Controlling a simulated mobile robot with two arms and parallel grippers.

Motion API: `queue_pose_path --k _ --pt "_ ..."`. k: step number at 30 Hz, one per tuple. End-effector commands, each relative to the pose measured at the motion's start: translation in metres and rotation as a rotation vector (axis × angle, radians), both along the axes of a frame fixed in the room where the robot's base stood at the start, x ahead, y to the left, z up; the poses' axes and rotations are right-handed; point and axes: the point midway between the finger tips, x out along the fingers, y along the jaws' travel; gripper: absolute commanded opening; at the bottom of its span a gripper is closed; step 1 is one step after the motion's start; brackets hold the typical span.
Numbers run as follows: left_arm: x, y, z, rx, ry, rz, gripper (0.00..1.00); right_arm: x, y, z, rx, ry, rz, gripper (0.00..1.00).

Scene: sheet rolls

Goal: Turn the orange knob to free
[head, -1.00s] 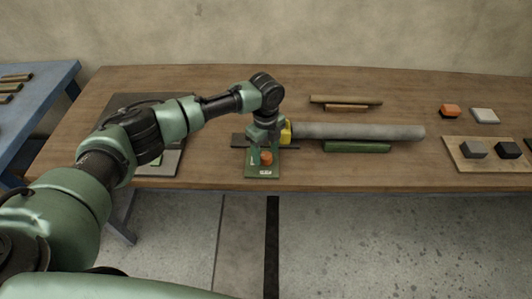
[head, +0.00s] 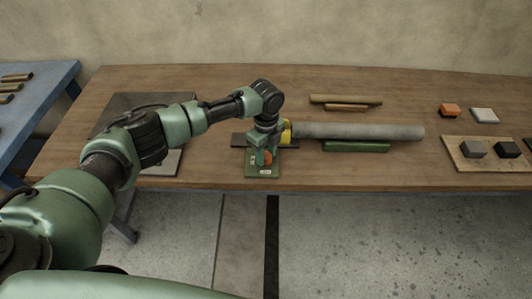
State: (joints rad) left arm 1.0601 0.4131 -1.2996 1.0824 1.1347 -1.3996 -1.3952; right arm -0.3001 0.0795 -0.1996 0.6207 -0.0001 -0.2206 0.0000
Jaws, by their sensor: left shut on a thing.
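The orange knob (head: 267,158) stands on a green base plate (head: 262,172) with a small white label, near the front edge of the wooden table. My left gripper (head: 264,156) points down at the knob from above and is shut on it, with its fingers partly covering it. Behind the gripper, a yellow part (head: 286,131) sits at the left end of a long grey roll (head: 360,132). The knob's pointer and any marks beneath the fingers are too small or hidden to read. My right gripper is not in view.
Wooden strips (head: 345,100) lie behind the roll and a green bar (head: 356,147) in front of it. A dark plate (head: 168,163) lies at left.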

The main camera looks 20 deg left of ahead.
Motion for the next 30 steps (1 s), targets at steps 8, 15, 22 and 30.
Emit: queue_pose_path --k 8,15,22,30 --pt "-0.001 -0.001 0.003 0.0 0.004 0.164 0.0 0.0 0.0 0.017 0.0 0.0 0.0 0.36" --pt "-0.001 -0.001 0.003 0.0 0.004 0.386 0.0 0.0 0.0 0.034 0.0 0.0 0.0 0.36" --pt "-0.001 -0.001 0.003 0.0 0.003 0.606 0.0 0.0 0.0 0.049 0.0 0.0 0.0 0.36" --pt "-0.001 -0.001 0.003 0.001 0.003 0.861 0.0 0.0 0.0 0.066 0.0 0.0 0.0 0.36"
